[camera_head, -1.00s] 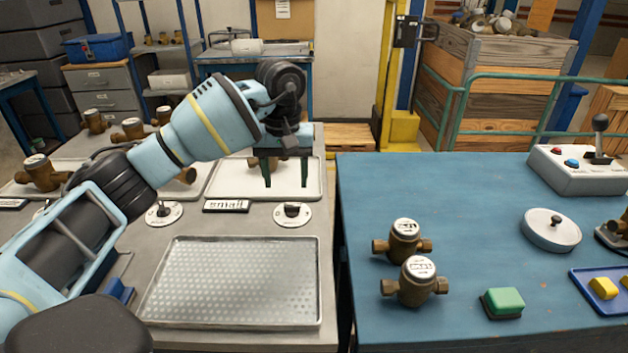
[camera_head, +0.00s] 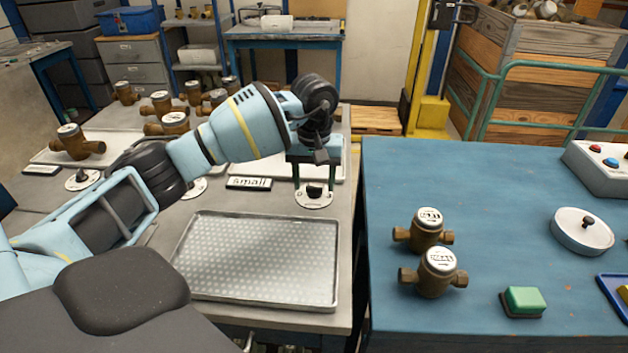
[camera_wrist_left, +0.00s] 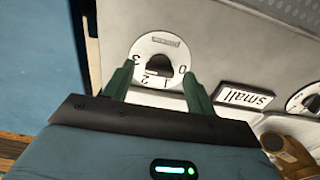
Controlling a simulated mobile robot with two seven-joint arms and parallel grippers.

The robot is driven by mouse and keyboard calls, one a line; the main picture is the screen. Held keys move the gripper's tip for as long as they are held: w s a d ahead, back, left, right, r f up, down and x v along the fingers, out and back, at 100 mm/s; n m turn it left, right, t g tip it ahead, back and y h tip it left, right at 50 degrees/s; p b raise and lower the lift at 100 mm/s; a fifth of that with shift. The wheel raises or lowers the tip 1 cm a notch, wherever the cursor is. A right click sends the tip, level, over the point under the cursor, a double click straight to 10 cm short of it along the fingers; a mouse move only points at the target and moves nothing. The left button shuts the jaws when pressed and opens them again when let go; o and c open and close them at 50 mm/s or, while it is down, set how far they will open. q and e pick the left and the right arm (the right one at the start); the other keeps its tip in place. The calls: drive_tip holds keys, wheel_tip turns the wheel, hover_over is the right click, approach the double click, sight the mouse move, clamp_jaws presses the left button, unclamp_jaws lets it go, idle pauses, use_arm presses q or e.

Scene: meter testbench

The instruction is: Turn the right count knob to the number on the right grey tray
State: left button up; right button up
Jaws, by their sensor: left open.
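The right count knob (camera_head: 314,191) is a dark knob on a round white dial beside the "small" label (camera_head: 249,183). In the left wrist view the knob (camera_wrist_left: 159,67) sits on a dial marked 0, 1, 2 and 3; I cannot tell its exact setting. My left gripper (camera_head: 314,186) points down at the dial, open, with its green fingers on either side of the knob. It also shows in the left wrist view (camera_wrist_left: 158,75). The right grey tray (camera_head: 270,170) lies behind it, largely hidden by my left arm, so its contents cannot be counted. My right gripper is not in view.
An empty perforated metal tray (camera_head: 255,262) lies in front of the dials. Brass meters (camera_head: 75,143) stand farther back left. The blue table (camera_head: 480,185) holds two brass meters (camera_head: 434,272), a green button (camera_head: 524,301) and a round white device (camera_head: 581,232).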

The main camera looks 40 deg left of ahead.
use_arm(q)
drive_tip(key=shift+f, duration=0.3)
drive_tip(key=c, duration=1)
